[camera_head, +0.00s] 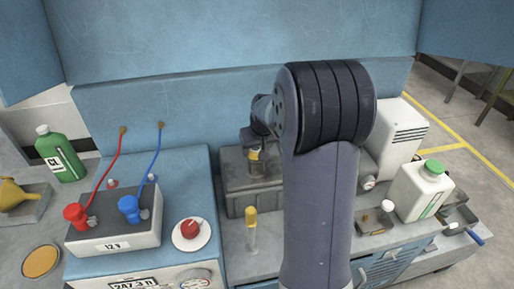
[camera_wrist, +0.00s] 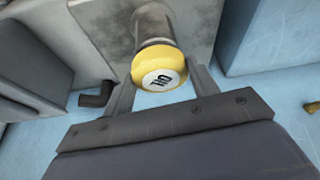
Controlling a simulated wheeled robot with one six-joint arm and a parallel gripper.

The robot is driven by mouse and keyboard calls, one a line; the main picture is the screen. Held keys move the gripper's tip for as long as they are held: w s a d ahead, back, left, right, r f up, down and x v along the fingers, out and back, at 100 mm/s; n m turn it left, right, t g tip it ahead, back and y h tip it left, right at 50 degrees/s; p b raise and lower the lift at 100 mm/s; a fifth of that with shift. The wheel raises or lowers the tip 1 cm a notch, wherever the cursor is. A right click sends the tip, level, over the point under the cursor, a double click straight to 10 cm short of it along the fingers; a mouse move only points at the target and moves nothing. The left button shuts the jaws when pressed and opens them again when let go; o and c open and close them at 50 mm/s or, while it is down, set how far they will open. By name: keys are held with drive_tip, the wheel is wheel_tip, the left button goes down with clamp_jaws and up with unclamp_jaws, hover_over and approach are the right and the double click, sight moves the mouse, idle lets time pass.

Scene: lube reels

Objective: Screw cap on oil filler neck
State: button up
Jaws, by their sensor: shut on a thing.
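The yellow cap (camera_wrist: 158,66), with a round white label reading OIL, shows in the wrist view between the fingers of my gripper (camera_wrist: 161,84). My gripper is shut on it. The grey cylindrical filler neck (camera_wrist: 153,22) shows directly behind the cap, in line with it. I cannot tell how far the cap sits on the threads. In the head view my gripper (camera_head: 258,146) is over the grey metal housing (camera_head: 238,198), with the yellow cap (camera_head: 254,155) just below it. My arm hides the right side of the housing.
A clear tube with a yellow top (camera_head: 251,225) stands in front of the housing. A battery (camera_head: 115,225) with red and blue clamps and a red knob (camera_head: 190,229) are to the left. A white green-capped jug (camera_head: 422,190) stands right. A blue wall (camera_head: 200,105) rises close behind.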

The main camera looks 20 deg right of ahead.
drive_tip(key=shift+f+b, duration=0.3)
drive_tip(key=shift+f, duration=0.15)
idle(0.5)
drive_tip(key=shift+a+m+h+p, duration=0.1)
drive_tip(key=shift+m+h+p, duration=0.3)
drive_tip(key=shift+m, duration=0.8)
drive_tip(key=shift+w+a+m+h+b, duration=0.1)
drive_tip(key=shift+m+h+b, duration=0.35)
drive_tip(key=shift+m, duration=0.55)
drive_tip(key=shift+m+g, duration=0.3)
drive_tip(key=shift+m, duration=0.1)
drive_tip(key=shift+f+m+g+h+b, duration=0.15)
drive_tip(key=shift+m+g+h+b, duration=0.25)
drive_tip(key=shift+m+b, duration=0.6)
drive_tip(key=shift+w+a+m+g+h+b, duration=0.1)
drive_tip(key=shift+m+g+h+b, duration=0.3)
drive_tip(key=shift+m, duration=1.2)
